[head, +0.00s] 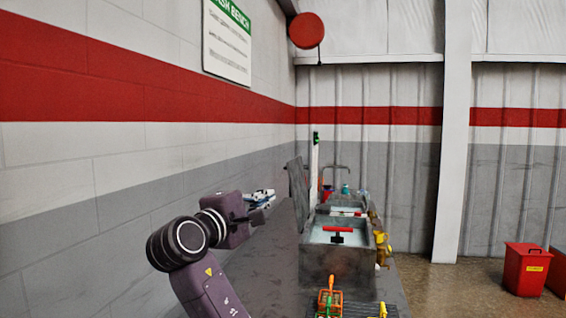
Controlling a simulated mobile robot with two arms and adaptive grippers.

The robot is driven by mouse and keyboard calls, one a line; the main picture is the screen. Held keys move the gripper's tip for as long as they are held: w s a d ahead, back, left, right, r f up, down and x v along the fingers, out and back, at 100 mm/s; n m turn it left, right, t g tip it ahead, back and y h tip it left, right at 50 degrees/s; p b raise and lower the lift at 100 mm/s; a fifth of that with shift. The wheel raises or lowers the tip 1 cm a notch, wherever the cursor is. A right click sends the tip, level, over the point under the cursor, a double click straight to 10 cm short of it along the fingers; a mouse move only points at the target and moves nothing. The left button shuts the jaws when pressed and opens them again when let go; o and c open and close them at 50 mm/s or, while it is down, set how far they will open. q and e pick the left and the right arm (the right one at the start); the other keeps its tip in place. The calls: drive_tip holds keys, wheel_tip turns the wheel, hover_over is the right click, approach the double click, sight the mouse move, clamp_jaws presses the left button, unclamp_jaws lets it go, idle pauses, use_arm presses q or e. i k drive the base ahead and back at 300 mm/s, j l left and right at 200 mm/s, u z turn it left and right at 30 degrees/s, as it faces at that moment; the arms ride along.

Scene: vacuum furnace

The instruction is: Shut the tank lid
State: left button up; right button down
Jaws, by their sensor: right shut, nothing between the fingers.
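The grey tank (335,264) stands on the bench, with a pale inside and a red and black T-shaped thing in it. Its lid appears to be the dark grey panel (298,194) standing up, slightly tilted, along the tank's left side, so the tank is open on top. My left gripper is out of view.
A dark bench (270,270) runs along the wall. An orange tool (328,298) lies on a dark rack in front of the tank. A yellow fitting (382,247) is at the tank's right side. Blue-white items (262,194) lie behind my gripper. A red bin (526,270) stands right.

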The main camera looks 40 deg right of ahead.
sight(296, 175)
drive_tip(key=i+l, duration=1.15)
